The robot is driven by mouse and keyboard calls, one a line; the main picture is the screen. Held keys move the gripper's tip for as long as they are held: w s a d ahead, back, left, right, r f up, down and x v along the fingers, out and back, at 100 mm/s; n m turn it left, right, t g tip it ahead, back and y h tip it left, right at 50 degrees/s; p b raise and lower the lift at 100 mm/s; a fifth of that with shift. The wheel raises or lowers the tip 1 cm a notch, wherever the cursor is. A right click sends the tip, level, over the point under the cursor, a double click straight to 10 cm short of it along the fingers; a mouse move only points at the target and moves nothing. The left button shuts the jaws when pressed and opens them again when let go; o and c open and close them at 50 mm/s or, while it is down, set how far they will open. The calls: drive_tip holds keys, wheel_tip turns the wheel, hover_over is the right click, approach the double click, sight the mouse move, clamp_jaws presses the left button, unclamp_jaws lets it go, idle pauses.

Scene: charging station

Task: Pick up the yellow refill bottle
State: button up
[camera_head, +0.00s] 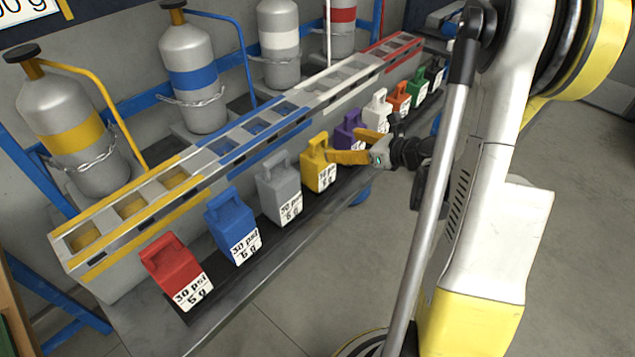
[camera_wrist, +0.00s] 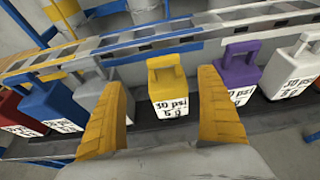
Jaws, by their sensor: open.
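The yellow refill bottle (camera_head: 318,165) stands upright in the row on the dark front ledge, between the grey bottle (camera_head: 279,188) and the purple bottle (camera_head: 350,134). It has a handle on top and a white label. In the wrist view the yellow bottle (camera_wrist: 168,86) is centred ahead, between the two yellow fingers. My gripper (camera_wrist: 165,110) is open and empty, its fingers spread to either side of the bottle in the picture. In the head view my gripper (camera_head: 350,152) is at the bottle's right; whether it touches the bottle cannot be told.
Red (camera_head: 172,276) and blue (camera_head: 232,227) bottles stand to the left; white (camera_head: 377,109), orange and green ones stand to the right. A slotted rack (camera_head: 215,143) runs behind the row, with gas cylinders (camera_head: 195,80) behind it. Open floor (camera_head: 560,150) lies at the right.

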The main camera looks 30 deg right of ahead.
sight(321, 138)
drive_tip(key=b+x, duration=0.1)
drive_tip(key=x, duration=0.4)
drive_tip(key=shift+d, duration=0.15)
drive_tip(key=b+x, duration=0.1)
drive_tip(key=x, duration=0.2)
drive_tip(key=b+x, duration=0.1)
drive_tip(key=x, duration=0.2)
drive_tip(key=shift+w+d+r+b, duration=0.1)
drive_tip(key=shift+d+r+b, duration=0.05)
drive_tip(key=shift+r+b, duration=0.15)
drive_tip(key=shift+r, duration=0.1)
drive_tip(key=c, duration=1.5)
